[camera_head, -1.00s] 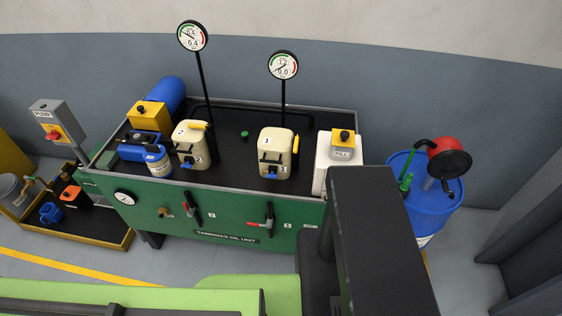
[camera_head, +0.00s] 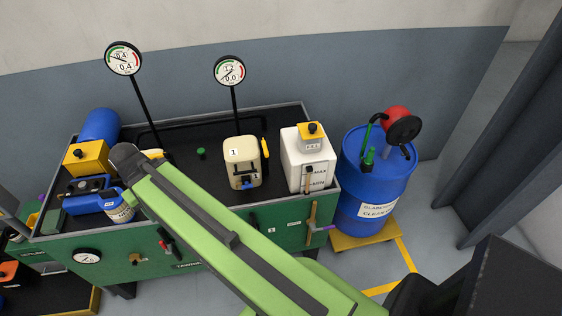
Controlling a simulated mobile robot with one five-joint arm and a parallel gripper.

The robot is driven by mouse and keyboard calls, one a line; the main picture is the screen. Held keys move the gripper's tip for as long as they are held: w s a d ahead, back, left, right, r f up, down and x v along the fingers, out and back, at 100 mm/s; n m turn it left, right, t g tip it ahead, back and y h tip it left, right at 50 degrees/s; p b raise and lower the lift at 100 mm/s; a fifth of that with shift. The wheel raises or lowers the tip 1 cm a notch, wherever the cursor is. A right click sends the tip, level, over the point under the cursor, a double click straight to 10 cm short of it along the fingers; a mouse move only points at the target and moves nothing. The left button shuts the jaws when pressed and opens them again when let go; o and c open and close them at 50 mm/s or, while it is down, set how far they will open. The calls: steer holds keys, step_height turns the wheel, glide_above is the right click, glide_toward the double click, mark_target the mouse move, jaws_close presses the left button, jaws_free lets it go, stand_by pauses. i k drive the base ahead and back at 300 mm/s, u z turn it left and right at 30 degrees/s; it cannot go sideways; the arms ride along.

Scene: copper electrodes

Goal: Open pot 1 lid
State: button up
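Pot 1 (camera_head: 242,150), a cream canister marked "1", stands upright on the dark top of the green unit, in the middle of the view. Its top looks closed; I cannot make out a separate lid edge. A yellow lever (camera_head: 265,147) stands beside its right side, and a blue tap (camera_head: 248,184) is low on its front. My green arm crosses the view in front of the unit, left of and below the pot. My gripper is not in view. The second cream canister is mostly hidden behind my arm.
A white tank (camera_head: 308,163) stands just right of pot 1, with a blue drum (camera_head: 373,180) beyond. Gauges on poles (camera_head: 230,71) rise behind. A blue-and-white bottle (camera_head: 117,206) and yellow box (camera_head: 88,158) are at left. The unit's top is bare around the green knob (camera_head: 201,154).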

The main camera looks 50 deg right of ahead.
mark_target(240, 152)
steer(key=z, duration=0.15)
steer(key=k, duration=0.75)
steer(key=u, duration=1)
steer(key=k, duration=1.25)
steer(key=u, duration=0.25)
steer(key=i, duration=1)
